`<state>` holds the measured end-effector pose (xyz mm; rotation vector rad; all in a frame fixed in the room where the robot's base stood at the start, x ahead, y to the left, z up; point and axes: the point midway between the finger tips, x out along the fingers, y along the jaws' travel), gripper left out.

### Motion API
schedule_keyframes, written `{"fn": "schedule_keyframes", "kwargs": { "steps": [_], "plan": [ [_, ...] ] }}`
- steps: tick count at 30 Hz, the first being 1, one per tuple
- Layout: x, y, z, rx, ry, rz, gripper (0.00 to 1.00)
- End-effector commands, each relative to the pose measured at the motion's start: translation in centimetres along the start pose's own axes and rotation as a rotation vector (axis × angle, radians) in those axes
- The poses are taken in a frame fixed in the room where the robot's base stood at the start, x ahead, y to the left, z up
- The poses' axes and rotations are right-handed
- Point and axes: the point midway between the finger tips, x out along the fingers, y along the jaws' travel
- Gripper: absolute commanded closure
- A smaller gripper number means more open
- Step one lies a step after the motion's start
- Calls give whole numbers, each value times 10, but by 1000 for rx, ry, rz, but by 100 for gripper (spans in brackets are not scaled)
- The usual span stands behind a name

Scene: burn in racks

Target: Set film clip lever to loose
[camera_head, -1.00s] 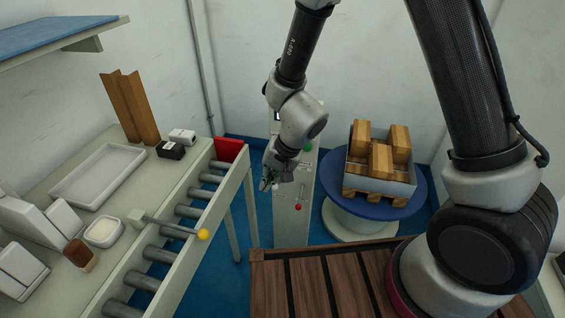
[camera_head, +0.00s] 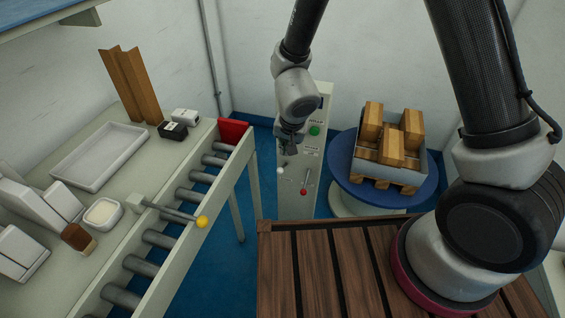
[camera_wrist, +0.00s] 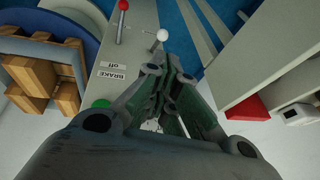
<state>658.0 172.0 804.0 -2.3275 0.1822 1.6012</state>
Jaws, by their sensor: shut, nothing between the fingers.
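A narrow grey control post (camera_head: 312,211) stands behind the wooden deck. It carries a lever with a white knob (camera_head: 281,171) and a lever with a red knob (camera_head: 304,192). In the wrist view, the white knob (camera_wrist: 162,35) is just beyond my fingertips and the red knob (camera_wrist: 123,5) is farther off to the left. A label reading "BRAKE off" (camera_wrist: 112,72) is on the post; I cannot read a film clip label. My gripper (camera_head: 290,149) is shut and empty, in front of the post, above the white knob and apart from it.
A green button (camera_head: 315,131) is on the post's upper part. A blue round turntable (camera_head: 428,190) with a crate of wooden blocks stands to the right. A roller conveyor (camera_head: 165,245) with a yellow-knobbed lever (camera_head: 201,222) is at left. The wooden deck (camera_head: 340,265) is clear in front.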

Motion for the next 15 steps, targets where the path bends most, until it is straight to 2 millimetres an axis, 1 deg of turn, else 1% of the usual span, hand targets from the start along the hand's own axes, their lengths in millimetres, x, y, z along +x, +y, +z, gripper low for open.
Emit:
{"fn": "schedule_keyframes", "kwargs": {
  "steps": [5, 15],
  "plan": [
    [23, 0, 2, -4, -3, 1, 100],
    [90, 1, 2, -5, -4, 2, 100]
  ]
}}
